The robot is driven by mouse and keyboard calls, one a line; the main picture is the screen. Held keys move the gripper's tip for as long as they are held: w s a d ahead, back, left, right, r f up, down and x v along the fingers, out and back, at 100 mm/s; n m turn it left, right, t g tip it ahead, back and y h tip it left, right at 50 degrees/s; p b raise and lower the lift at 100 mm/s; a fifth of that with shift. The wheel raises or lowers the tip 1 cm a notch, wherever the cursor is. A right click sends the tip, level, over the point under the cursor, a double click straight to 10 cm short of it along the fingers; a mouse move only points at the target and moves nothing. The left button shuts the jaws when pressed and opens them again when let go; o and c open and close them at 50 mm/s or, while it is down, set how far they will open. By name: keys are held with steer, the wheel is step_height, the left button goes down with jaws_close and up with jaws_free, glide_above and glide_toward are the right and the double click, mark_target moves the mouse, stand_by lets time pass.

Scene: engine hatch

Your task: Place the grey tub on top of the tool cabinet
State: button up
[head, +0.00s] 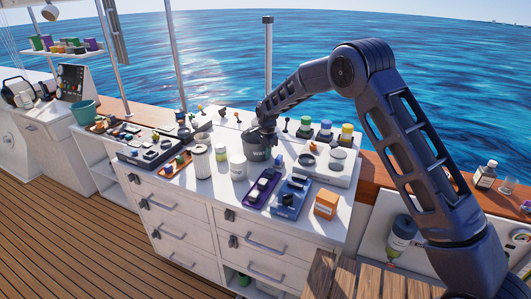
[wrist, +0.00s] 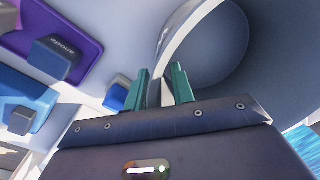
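The grey tub (head: 254,155), dark with a light label, stands upright among other items on the white counter. My gripper (head: 264,137) is at its top, reaching down from above; the head view does not show its fingertips clearly. In the wrist view the tub (wrist: 235,45) is large and its hollow inside shows. The two teal fingers of my gripper (wrist: 160,84) are on either side of its rim, with a small gap between them. I cannot tell whether they press on the wall. No cabinet is marked as the tool cabinet; a white drawer unit (head: 183,232) is under the counter.
A white cylinder (head: 201,163), a purple tray (head: 263,188), a blue box (head: 290,200) and an orange box (head: 326,205) crowd the counter near the tub. A smaller white cabinet (head: 50,135) stands at the left. Wooden decking (head: 60,230) is clear in front.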

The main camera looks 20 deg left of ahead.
step_height(320, 180, up, 12)
steer(key=shift+s+d, duration=0.3)
steer(key=shift+d, duration=0.15)
steer(key=shift+r, duration=0.1)
